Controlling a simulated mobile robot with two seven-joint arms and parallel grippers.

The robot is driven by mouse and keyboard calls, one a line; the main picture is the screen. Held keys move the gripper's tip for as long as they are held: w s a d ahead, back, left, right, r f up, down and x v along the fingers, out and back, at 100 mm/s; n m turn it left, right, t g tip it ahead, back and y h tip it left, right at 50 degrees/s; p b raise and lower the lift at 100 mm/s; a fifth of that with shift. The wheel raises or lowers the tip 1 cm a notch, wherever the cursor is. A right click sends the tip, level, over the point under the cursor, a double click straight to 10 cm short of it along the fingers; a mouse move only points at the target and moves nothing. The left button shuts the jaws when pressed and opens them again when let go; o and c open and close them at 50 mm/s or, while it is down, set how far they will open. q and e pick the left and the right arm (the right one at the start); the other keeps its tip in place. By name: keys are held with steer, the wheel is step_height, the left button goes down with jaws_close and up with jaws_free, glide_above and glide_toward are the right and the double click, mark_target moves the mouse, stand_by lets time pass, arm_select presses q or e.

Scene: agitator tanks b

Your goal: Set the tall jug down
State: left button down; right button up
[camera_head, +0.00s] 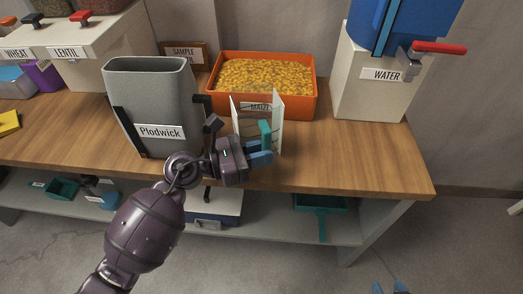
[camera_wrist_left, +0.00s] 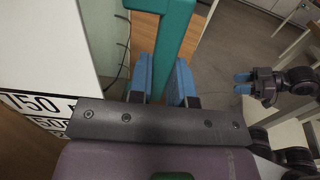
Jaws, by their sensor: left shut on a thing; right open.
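The tall jug (camera_head: 276,118) is white with a teal handle (camera_head: 265,132). It stands roughly upright over the wooden counter, in front of the orange maize tray. I cannot tell whether its base touches the counter. My left gripper (camera_head: 261,150) is shut on the handle.
The orange maize tray (camera_head: 312,92) is close behind the jug. A grey Plodwick bin (camera_head: 155,95) stands to the left. The white water stand (camera_head: 365,90) with a red-handled tap (camera_head: 438,47) is at the right. The counter's front right (camera_head: 350,160) is clear.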

arm_select(q)
steer(key=c, duration=1.5)
jaws_free()
steer(key=shift+f, duration=0.15)
steer(key=o, duration=0.4)
steer(key=shift+o, duration=0.2)
steer(key=shift+r, duration=0.25)
steer(key=v, duration=1.2)
